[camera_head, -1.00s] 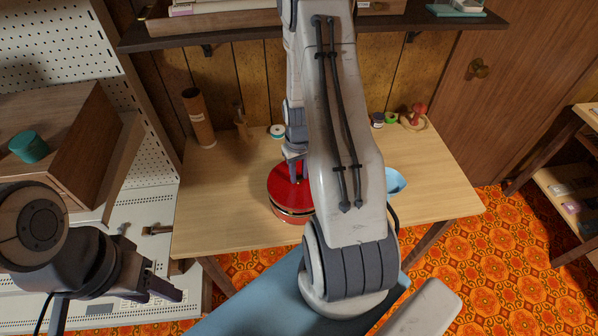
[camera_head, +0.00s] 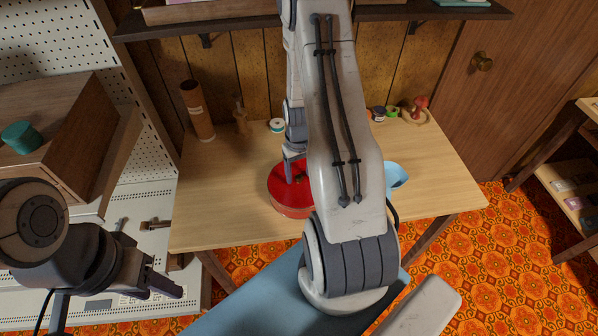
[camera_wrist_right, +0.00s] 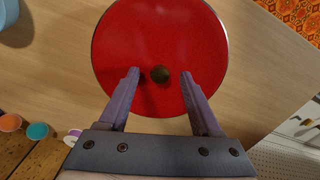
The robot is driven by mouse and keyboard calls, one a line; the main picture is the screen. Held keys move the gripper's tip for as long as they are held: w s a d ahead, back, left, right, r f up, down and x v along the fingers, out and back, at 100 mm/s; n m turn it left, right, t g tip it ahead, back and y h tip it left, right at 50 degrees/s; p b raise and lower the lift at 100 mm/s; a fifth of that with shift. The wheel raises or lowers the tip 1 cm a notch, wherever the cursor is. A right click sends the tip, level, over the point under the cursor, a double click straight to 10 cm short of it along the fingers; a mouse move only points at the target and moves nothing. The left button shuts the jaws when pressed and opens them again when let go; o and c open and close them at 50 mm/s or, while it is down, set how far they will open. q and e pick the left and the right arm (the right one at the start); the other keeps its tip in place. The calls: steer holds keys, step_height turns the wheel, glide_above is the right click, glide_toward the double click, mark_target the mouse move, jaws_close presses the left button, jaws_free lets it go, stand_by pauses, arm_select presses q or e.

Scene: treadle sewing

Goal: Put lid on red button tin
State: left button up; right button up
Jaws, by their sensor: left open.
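The red lid (camera_head: 279,184) lies on the red button tin (camera_head: 291,212) near the front left of the table, and looks flush with its rim. In the right wrist view the lid (camera_wrist_right: 160,35) fills the upper middle, with a dark round knob (camera_wrist_right: 160,73). My right gripper (camera_wrist_right: 160,76) is open; its fingers stand on either side of the knob, with gaps. In the head view the right gripper (camera_head: 295,172) is just above the lid and my arm covers part of it. My left gripper (camera_head: 165,284) is open and empty, away from the table at lower left.
The wooden table (camera_head: 225,225) is clear around the tin. A light blue bowl (camera_head: 397,175) stands to the right, partly behind my arm. A brown tube (camera_head: 197,110), a white spool (camera_head: 277,125) and a red pincushion (camera_head: 418,105) stand at the back. A shelf (camera_head: 240,27) overhangs the rear edge.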

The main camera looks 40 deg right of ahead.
steer(key=shift+r, duration=0.1)
step_height(320, 180, up, 10)
steer(key=shift+r+b, duration=0.15)
steer(key=shift+b, duration=0.15)
stand_by(0.6)
steer(key=s+a+r+n, duration=0.15)
steer(key=a+r, duration=0.25)
steer(key=a, duration=0.5)
steer(key=w+a+r+n, duration=0.1)
steer(key=a+r+n, duration=0.2)
steer(key=a, duration=0.6)
steer(key=s+a+r+n, duration=0.2)
steer(key=s+a, duration=0.4)
steer(key=s, duration=0.2)
steer(key=s+a+r+n+y, duration=0.1)
steer(key=s+a+r+n, duration=0.2)
steer(key=s+a, duration=0.4)
steer(key=shift+s+n, duration=0.35)
steer(key=shift+s, duration=0.1)
